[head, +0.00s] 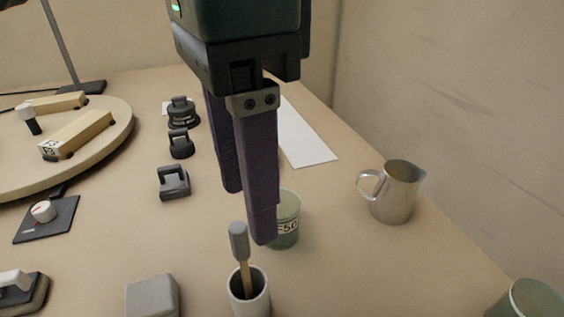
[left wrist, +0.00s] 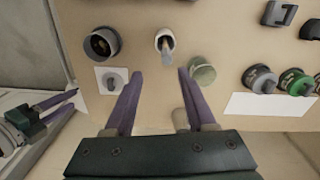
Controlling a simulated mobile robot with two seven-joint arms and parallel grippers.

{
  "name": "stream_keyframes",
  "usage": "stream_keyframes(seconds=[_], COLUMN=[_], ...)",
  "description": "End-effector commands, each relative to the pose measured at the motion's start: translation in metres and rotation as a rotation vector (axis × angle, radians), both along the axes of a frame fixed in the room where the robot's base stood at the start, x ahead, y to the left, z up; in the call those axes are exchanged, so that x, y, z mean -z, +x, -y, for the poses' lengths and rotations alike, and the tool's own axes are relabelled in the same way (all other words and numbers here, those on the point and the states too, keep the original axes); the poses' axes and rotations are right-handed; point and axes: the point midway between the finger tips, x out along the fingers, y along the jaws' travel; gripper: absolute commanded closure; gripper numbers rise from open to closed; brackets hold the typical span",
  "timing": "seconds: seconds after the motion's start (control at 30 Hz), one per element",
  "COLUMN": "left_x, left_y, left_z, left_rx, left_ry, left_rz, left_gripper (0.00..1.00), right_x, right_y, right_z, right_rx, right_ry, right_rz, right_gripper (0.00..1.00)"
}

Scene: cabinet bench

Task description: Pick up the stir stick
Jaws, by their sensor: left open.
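The stir stick (head: 238,243) has a grey head on a thin wooden shaft and stands slightly tilted in a small white cup (head: 249,293). It also shows in the left wrist view (left wrist: 168,46), ahead of the fingertips. My left gripper (head: 246,215) points down, open and empty, with purple fingers. In the head view its nearer fingertip is just right of and above the stick head; it is apart from the stick in the left wrist view. My right gripper (left wrist: 62,103) shows at the left wrist view's left side, its two fingers apart and empty.
A green jar (head: 287,222) stands close behind the cup, partly hidden by my left finger. A metal pitcher (head: 395,192) stands to the right. A grey block (head: 152,296) lies left of the cup. Black clamp-like pieces (head: 174,182) and a round turntable (head: 95,150) are farther left.

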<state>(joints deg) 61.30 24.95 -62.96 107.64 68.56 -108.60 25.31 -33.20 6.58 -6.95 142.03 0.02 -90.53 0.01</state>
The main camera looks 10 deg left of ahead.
Motion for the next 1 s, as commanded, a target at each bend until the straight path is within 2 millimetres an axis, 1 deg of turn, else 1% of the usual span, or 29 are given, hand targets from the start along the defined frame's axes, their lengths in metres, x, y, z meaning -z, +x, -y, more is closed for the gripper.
stream_keyframes(seconds=[0.03,0.17,0.23,0.4,0.57,0.63,0.83,0.9,1.0], left_x=[0.009,0.014,0.021,0.048,0.061,0.07,0.102,0.107,0.107], left_y=[0.002,0.002,0.002,0.002,0.002,0.002,0.001,0.001,0.001], left_z=[-0.003,-0.006,-0.006,-0.006,-0.007,-0.008,-0.011,-0.011,-0.01], left_rx=[-0.006,-0.011,-0.012,-0.01,-0.01,-0.011,-0.009,-0.008,-0.008], left_ry=[0.011,0.024,0.025,0.023,0.022,0.023,0.023,0.023,0.022], left_rz=[0.002,-0.005,-0.007,-0.006,-0.004,-0.005,-0.005,-0.003,-0.001], left_gripper=[0.44,0.44,0.44,0.44,0.44,0.44,0.44,0.44,0.44], right_x=[0.012,0.016,0.018,0.027,0.031,0.035,0.049,0.05,0.049], right_y=[0.0,0.0,0.0,0.0,0.0,0.0,0.0,0.0,0.0], right_z=[0.0,0.0,0.0,0.001,0.003,0.003,0.003,0.003,0.003], right_rx=[0.0,0.0,0.0,0.0,-0.003,-0.004,-0.004,-0.004,-0.004], right_ry=[0.0,-0.001,-0.001,-0.005,-0.009,-0.011,-0.011,-0.011,-0.01], right_rz=[0.0,0.001,0.001,0.002,0.001,0.002,0.002,0.002,0.001], right_gripper=[0.5,0.5,0.5,0.5,0.5,0.5,0.5,0.5,0.5])
